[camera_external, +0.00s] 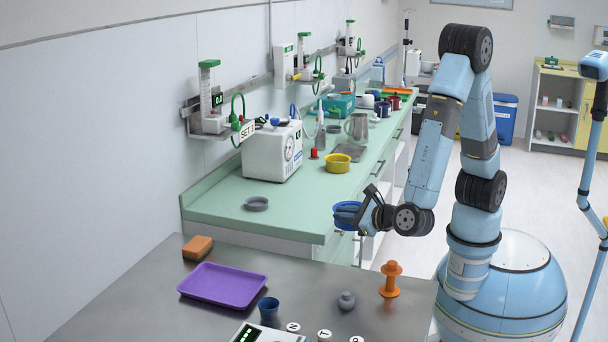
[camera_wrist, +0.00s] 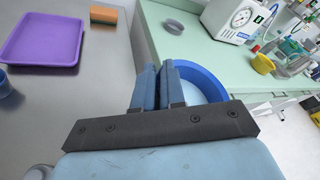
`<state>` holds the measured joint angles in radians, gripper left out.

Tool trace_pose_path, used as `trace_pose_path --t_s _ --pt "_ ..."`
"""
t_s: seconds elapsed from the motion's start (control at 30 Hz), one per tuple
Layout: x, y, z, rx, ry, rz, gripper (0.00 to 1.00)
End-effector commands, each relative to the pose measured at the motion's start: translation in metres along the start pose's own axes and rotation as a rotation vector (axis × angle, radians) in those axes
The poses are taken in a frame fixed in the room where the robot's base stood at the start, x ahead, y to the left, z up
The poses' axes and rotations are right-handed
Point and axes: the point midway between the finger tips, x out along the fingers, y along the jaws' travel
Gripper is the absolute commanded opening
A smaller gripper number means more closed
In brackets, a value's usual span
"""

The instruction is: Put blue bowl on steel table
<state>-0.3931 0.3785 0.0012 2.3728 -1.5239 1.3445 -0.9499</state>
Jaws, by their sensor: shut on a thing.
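The blue bowl (camera_external: 346,211) is in my gripper (camera_external: 362,212), in the air beside the front edge of the green counter. In the wrist view the blue bowl (camera_wrist: 211,80) shows behind and right of my gripper's fingers (camera_wrist: 160,88), which are shut on its rim. Part of the bowl is hidden by the gripper. The steel table (camera_external: 150,315) lies in the foreground of the external view, nearer the camera than the bowl. In the wrist view the steel table (camera_wrist: 100,100) is on the left.
On the steel table are a purple tray (camera_external: 222,286), an orange sponge (camera_external: 198,247), a dark blue cup (camera_external: 268,308), a grey weight (camera_external: 346,301) and an orange spool-like object (camera_external: 391,279). The green counter (camera_external: 225,208) holds a grey dish (camera_external: 257,203) and a yellow bowl (camera_external: 338,163).

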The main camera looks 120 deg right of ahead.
Motion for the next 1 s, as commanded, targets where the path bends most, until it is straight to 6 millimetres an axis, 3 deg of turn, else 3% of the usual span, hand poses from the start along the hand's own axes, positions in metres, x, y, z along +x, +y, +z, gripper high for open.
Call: trace_pose_path --t_s 0.27,0.67,1.0 --pt "0.01 0.016 0.003 0.001 0.0 -0.002 0.0" --pt "0.052 0.089 0.016 0.001 0.001 -0.002 0.0" --pt "0.076 0.135 0.0 0.001 0.0 -0.001 0.0"
